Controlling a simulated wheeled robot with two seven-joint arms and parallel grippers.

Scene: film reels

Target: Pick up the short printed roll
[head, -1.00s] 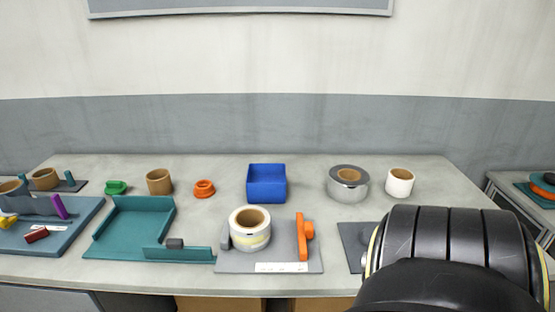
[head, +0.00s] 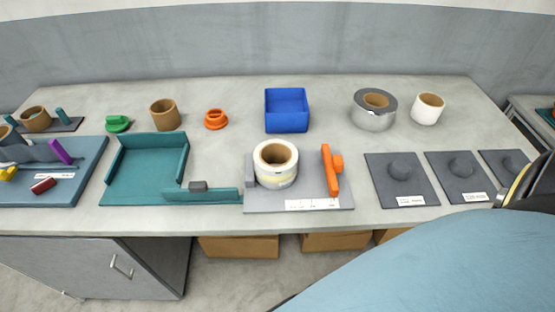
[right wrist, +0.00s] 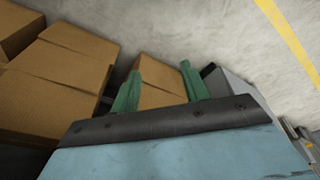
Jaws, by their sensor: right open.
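A short white roll with a brown core and printed marks on its side (head: 275,166) stands upright on a grey plate (head: 262,203) at the middle front of the table. A plain white roll (head: 428,109) and a grey roll (head: 374,112) stand at the back right. My right gripper (right wrist: 160,80) is open and empty in the right wrist view, with its two green fingers apart. It faces cardboard boxes and the floor, away from the rolls. My left gripper is not in view.
An orange stop (head: 331,170) stands right of the printed roll on the plate. A blue bin (head: 287,112) is behind it. A teal tray (head: 147,170) lies left. Several grey pads (head: 411,187) lie right. Cardboard boxes (right wrist: 60,85) are below the table.

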